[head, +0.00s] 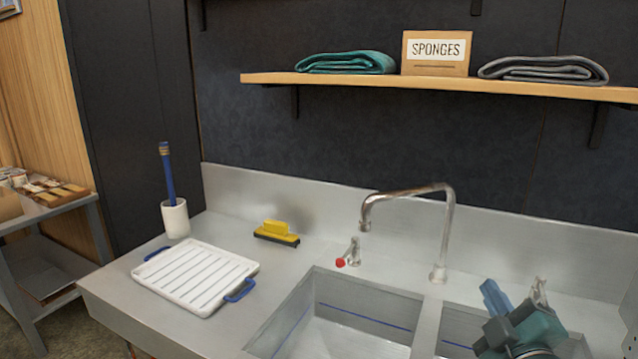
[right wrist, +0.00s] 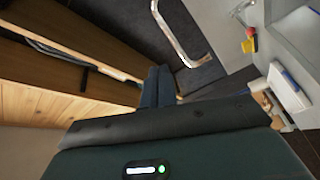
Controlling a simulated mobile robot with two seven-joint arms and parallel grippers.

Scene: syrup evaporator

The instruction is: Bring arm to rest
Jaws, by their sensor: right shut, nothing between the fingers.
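My right gripper (head: 495,298) is at the lower right of the head view, in front of the right sink basin (head: 455,338) and partly hiding it. Its blue fingers are shut together with nothing between them. The fingers also show side by side in the right wrist view (right wrist: 158,88), with no object at their tips. My left gripper is in neither view.
A curved faucet (head: 450,225) rises behind the double sink, left of my right gripper. A white drying rack (head: 195,278), a yellow brush (head: 277,232) and a white cup (head: 175,220) stand on the left counter. A shelf (head: 400,82) with folded cloths hangs above.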

